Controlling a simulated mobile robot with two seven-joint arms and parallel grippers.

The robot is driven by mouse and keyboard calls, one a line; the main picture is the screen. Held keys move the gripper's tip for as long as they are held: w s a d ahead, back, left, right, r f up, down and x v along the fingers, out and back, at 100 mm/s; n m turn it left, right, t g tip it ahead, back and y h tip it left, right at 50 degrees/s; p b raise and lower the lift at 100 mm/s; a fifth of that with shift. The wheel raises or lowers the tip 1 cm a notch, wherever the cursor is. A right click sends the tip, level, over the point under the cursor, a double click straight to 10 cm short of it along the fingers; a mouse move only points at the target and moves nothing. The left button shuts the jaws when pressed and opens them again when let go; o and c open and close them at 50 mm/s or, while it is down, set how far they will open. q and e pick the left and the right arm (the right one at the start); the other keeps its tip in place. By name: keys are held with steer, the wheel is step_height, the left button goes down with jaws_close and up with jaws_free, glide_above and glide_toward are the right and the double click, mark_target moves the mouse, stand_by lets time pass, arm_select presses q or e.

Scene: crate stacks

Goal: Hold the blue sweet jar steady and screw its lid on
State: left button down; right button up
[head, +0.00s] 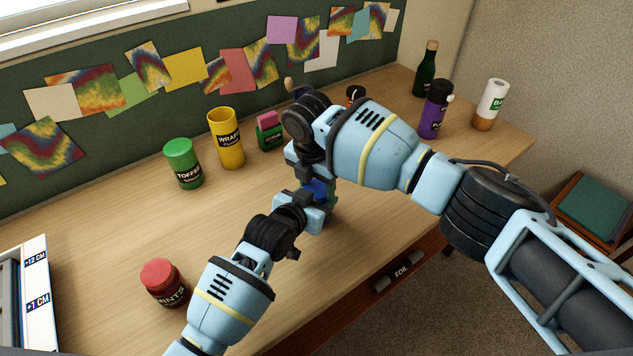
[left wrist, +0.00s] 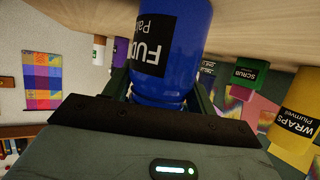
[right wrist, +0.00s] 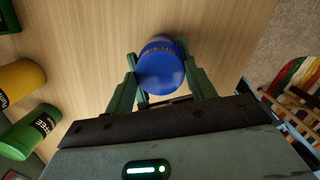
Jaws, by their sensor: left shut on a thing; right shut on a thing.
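The blue sweet jar (head: 319,188) stands near the table's front edge in the head view, mostly hidden by my grippers. In the left wrist view the jar (left wrist: 174,45) shows a black fudge label and sits between the fingers of my left gripper (head: 316,212), which is shut on its body. My right gripper (head: 309,172) is above the left one and shut on the blue lid (right wrist: 160,74), seen between its fingers in the right wrist view. The lid lines up with the jar's top; I cannot tell how tightly it sits.
A green toffee jar (head: 184,164), a yellow wraps jar (head: 227,140) and a green scrub item (head: 270,133) stand behind. A red mints jar (head: 164,283) is at front left. A purple bottle (head: 434,110), green bottle (head: 431,70) and white-and-brown container (head: 490,105) stand right.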

steer(key=o, duration=1)
steer(key=shift+c, duration=0.2)
steer(key=shift+r, duration=2.3)
steer(key=shift+c, duration=0.3)
steer(key=shift+a+r, duration=0.2)
steer(key=shift+r, duration=0.35)
steer(key=shift+w+r+g+y, duration=0.1)
steer(key=shift+r+g+y, duration=0.2)
steer(key=shift+r, duration=0.3)
steer(key=shift+d+r+g, duration=0.25)
steer(key=shift+r+g, duration=0.05)
steer(key=shift+r, duration=0.15)
